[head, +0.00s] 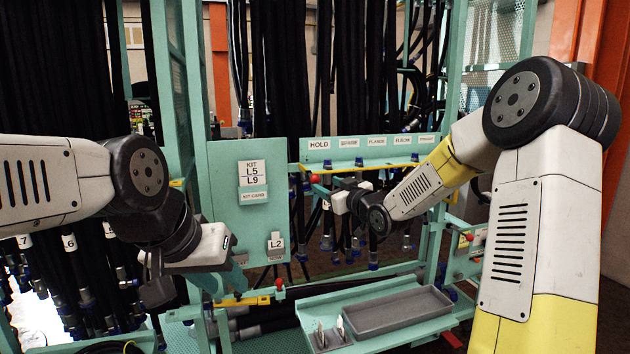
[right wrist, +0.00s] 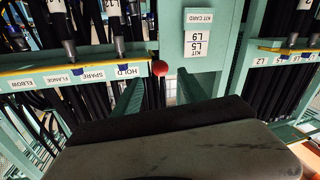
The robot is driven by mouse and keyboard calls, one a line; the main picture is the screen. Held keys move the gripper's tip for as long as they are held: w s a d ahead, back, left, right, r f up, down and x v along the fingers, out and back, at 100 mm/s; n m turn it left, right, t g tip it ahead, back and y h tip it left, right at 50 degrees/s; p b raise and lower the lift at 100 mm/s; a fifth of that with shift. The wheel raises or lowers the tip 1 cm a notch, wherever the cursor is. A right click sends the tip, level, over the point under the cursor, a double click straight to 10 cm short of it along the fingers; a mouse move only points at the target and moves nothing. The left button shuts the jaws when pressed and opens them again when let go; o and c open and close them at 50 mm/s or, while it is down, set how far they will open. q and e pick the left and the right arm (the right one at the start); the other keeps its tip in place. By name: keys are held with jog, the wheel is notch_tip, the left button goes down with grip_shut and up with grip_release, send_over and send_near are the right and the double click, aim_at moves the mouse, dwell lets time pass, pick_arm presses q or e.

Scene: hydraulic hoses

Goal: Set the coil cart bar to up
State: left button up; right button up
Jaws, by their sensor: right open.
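A red knob (head: 314,178) sits at the left end of the rail labelled HOLD. It also shows in the right wrist view (right wrist: 160,68), at the end of a yellow-edged rail (right wrist: 75,77). My right gripper (head: 322,191) is open, with its teal fingers (right wrist: 158,92) on either side of the knob in that view. I cannot tell whether they touch it. A lower yellow bar (head: 240,301) has a second red knob (head: 279,283) near its right end. No label shows which is the coil cart bar. My left gripper (head: 222,283) is just above the yellow bar, its jaw opening unclear.
A teal panel (head: 222,165) with a KIT L5 L9 card stands left of the HOLD rail. Black hoses (head: 285,70) hang behind. A grey tray (head: 398,309) sits on a teal shelf below. Teal posts (head: 192,80) limit room at the left.

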aim_at(318, 180)
jog(key=x, duration=0.7)
jog(key=shift+w+a+r, duration=0.15)
jog(key=shift+w+a, duration=0.05)
jog(key=shift+w, duration=0.05)
jog(key=shift+c, duration=0.4)
grip_shut()
dwell(0.8)
